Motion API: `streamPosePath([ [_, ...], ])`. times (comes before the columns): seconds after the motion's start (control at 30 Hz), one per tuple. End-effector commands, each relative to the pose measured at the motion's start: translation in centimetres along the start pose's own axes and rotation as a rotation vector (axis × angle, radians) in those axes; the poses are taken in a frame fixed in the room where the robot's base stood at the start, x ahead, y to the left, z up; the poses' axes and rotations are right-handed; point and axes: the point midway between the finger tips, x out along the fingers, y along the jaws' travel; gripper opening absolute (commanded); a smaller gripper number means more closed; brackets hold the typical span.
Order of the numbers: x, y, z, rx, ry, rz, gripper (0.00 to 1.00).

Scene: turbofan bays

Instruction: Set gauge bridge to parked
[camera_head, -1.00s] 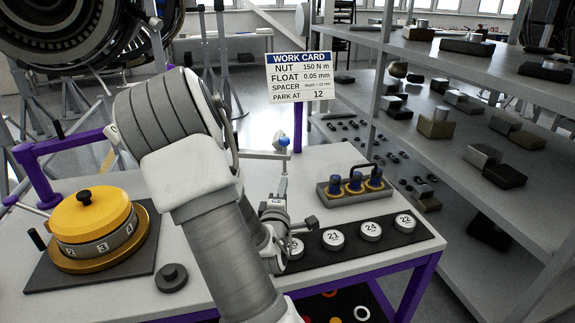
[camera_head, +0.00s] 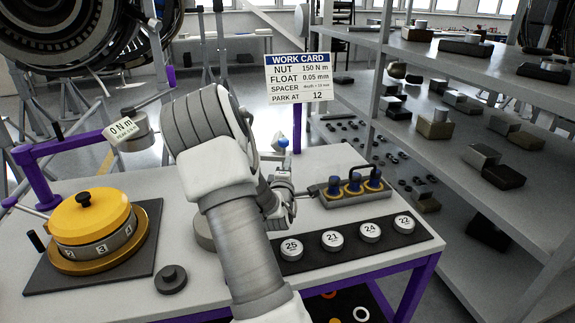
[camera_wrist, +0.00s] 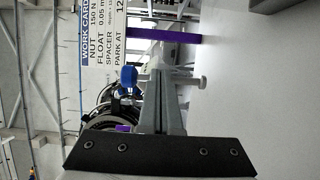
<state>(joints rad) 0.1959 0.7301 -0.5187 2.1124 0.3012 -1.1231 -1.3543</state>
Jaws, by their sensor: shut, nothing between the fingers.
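What I take for the gauge bridge is a grey arm on a purple post (camera_head: 297,128), with a blue-capped gauge (camera_head: 283,142) at the table's back. The wrist view shows its blue cap (camera_wrist: 128,80) and a thin grey stem with a knobbed end (camera_wrist: 201,82). My gripper (camera_head: 285,180) is just below the gauge in the head view. In the wrist view my gripper's fingers (camera_wrist: 163,75) are shut and empty, overlapping the stem; I cannot tell whether they touch it. The work card (camera_head: 298,78) reads PARK AT 12.
A yellow-topped numbered drum (camera_head: 92,218) stands at left, below a gauge reading 0 N m (camera_head: 122,130). Numbered pucks (camera_head: 332,240) lie on a dark strip at front right. A block with blue-topped plugs (camera_head: 353,187) stands behind them. Shelves (camera_head: 470,80) rise at right.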

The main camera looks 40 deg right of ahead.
Motion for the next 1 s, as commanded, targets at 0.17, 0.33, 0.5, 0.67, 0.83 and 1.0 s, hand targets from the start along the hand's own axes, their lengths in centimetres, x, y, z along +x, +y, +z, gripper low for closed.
streamPosePath([
  [0.17, 0.0, 0.0, 0.0, 0.000, 0.001, 0.000, 0.00],
  [0.33, 1.0, -0.2, 0.1, 0.003, 0.036, 0.004, 0.00],
  [0.5, 2.8, -0.3, 0.4, 0.004, 0.110, 0.006, 0.00],
  [0.67, 4.6, -0.3, 0.4, 0.004, 0.186, 0.007, 0.00],
  [0.83, 6.9, -0.5, 0.5, 0.000, 0.262, 0.005, 0.00],
  [1.0, 9.0, -0.3, 0.1, -0.001, 0.277, 0.002, 0.00],
])
